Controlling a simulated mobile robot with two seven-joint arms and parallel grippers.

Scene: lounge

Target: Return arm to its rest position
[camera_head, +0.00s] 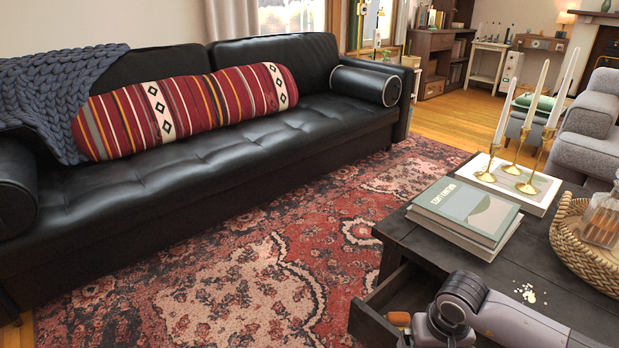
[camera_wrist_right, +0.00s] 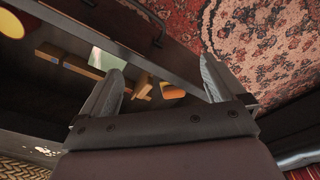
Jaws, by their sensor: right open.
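My right arm (camera_head: 470,310) reaches in from the right over the dark coffee table (camera_head: 560,272), with its wrist at the open drawer (camera_head: 371,322). In the right wrist view my right gripper (camera_wrist_right: 162,78) is open, its two grey fingers apart with nothing held between them. It points into or over the drawer, whose edge (camera_wrist_right: 150,55) crosses the view; the exact height is unclear. Small wooden-coloured pieces (camera_wrist_right: 85,67) and an orange piece (camera_wrist_right: 172,92) lie inside. My left gripper is not in view.
Stacked books (camera_head: 465,212), brass candle holders (camera_head: 512,160) and a woven tray (camera_head: 570,238) with a glass bottle stand on the table. Crumbs (camera_head: 530,293) lie near my arm. A black sofa (camera_head: 200,170) stands across the red rug (camera_head: 250,270), which is clear.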

